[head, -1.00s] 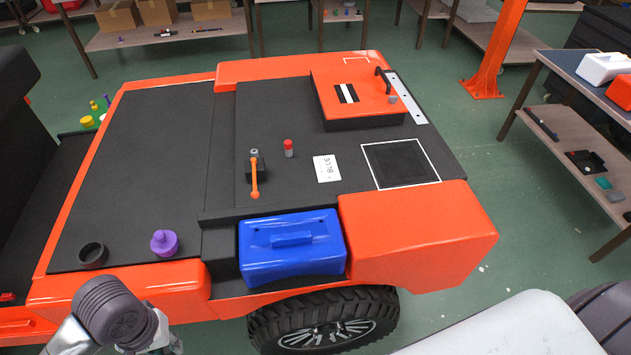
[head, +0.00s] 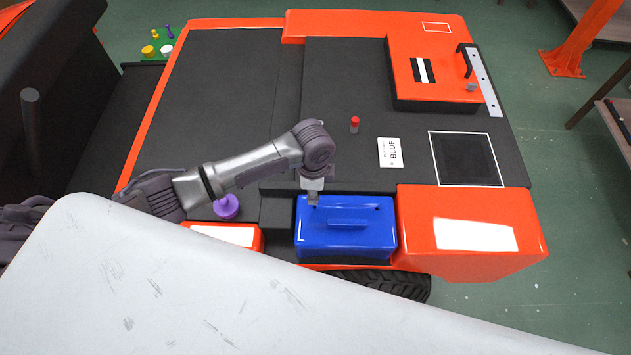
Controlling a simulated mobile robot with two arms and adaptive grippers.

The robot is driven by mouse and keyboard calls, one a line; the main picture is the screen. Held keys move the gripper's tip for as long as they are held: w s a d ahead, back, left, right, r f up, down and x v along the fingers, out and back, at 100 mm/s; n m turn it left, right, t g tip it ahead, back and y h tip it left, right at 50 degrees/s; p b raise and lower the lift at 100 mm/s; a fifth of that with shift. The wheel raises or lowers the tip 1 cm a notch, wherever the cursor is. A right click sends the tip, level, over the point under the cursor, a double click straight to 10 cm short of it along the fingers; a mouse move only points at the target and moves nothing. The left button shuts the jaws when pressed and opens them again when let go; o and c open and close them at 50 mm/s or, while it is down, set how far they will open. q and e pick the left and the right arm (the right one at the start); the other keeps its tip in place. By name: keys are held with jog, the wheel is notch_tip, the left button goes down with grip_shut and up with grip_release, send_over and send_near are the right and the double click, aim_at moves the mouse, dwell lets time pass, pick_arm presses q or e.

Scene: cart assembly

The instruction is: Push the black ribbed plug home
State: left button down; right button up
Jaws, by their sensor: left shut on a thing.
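My left arm reaches in from the left over the cart. Its gripper (head: 313,198) points down at the upper left part of the blue box (head: 362,242). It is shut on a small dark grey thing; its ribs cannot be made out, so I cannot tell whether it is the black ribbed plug. I cannot tell whether the gripper touches the box. No other black ribbed plug is clearly seen. The wrist hides part of the dark deck behind it. My right gripper is not in view.
A purple knob (head: 227,207) stands beside my left forearm. A red-capped peg (head: 355,125) and a white card reading BLUE (head: 390,153) are on the dark deck. An orange box with a black handle (head: 430,70) is at the back right. The deck's white-edged square (head: 466,158) is clear.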

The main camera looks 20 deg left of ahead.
pick_arm(q)
jog(key=shift+w+m, duration=0.4)
jog(key=shift+m, duration=0.1)
jog(key=shift+f, duration=0.1)
jog(key=shift+a+m+p, duration=0.2)
jog(key=shift+m+p, duration=0.2)
jog(key=shift+f+b, duration=0.65)
jog(key=shift+f, duration=0.1)
notch_tip(320, 180, down, 3)
jog(key=shift+r+b, duration=0.1)
jog(key=shift+b, duration=0.65)
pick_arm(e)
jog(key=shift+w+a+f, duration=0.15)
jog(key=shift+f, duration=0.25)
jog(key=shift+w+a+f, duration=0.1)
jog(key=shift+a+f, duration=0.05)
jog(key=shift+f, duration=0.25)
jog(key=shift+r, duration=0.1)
